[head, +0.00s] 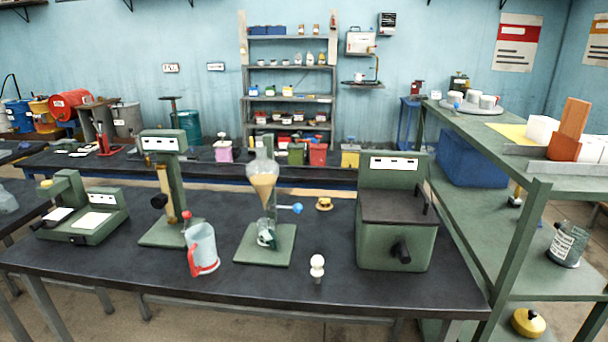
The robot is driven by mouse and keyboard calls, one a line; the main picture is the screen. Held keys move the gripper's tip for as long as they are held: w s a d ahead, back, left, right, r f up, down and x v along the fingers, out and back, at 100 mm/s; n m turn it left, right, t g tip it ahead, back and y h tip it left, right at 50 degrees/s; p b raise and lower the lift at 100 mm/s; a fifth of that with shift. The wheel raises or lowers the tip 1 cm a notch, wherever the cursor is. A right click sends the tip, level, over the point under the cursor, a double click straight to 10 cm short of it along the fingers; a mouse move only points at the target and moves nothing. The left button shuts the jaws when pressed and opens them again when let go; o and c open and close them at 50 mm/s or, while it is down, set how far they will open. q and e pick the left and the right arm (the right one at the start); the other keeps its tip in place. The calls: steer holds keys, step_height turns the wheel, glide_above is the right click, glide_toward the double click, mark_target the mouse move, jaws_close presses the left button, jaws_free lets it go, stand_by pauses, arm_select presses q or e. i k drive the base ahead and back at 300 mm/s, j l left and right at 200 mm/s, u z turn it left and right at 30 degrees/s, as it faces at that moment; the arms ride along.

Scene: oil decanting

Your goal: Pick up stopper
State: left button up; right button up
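A small white piece with a round knob (317,268), which looks like the stopper, stands upright near the front edge of the dark bench (130,277). A glass separating funnel (263,175) with amber liquid is held on a green stand (265,244) to its upper left. The funnel has a blue tap knob (297,208), and a small glass vessel (266,234) sits below it. Neither of my grippers shows in the head view.
A clear jug with a red handle (202,248) stands left of the funnel stand. A green box machine (393,222) stands right of the white piece. A small brown and yellow item (324,204) lies behind. A green shelf rack (530,215) stands at right. Bench around the white piece is clear.

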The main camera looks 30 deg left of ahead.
mark_target(317, 261)
steer(key=u, duration=1.3)
